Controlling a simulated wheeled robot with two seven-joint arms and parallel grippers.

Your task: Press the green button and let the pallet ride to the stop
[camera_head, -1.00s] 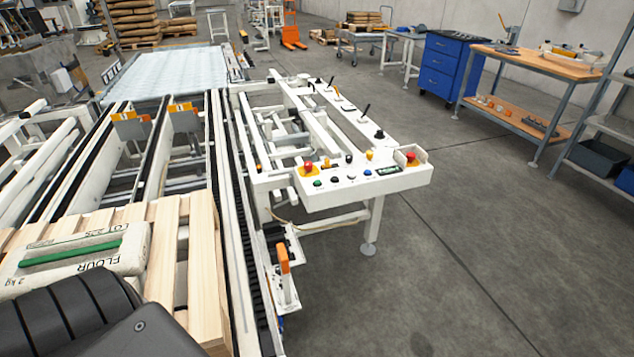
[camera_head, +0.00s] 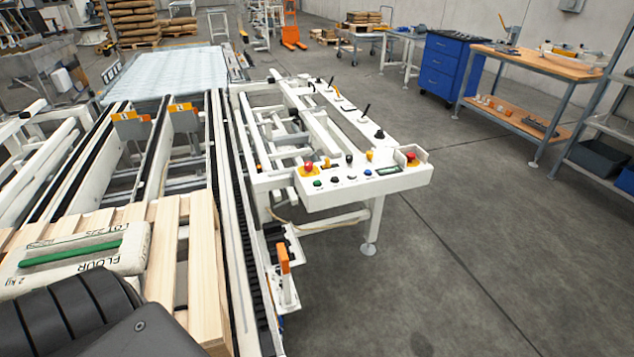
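A dark part of my own arm covers the lower left corner and hides part of the bag and pallet. Neither gripper is in view.
The conveyor rail (camera_head: 230,220) runs beside the pallet. An orange-handled device (camera_head: 284,260) sits low on its right side. Levers (camera_head: 365,110) stand on the console frame. The grey floor (camera_head: 460,270) to the right is clear. A blue cabinet (camera_head: 450,67) and workbench (camera_head: 535,62) stand behind.

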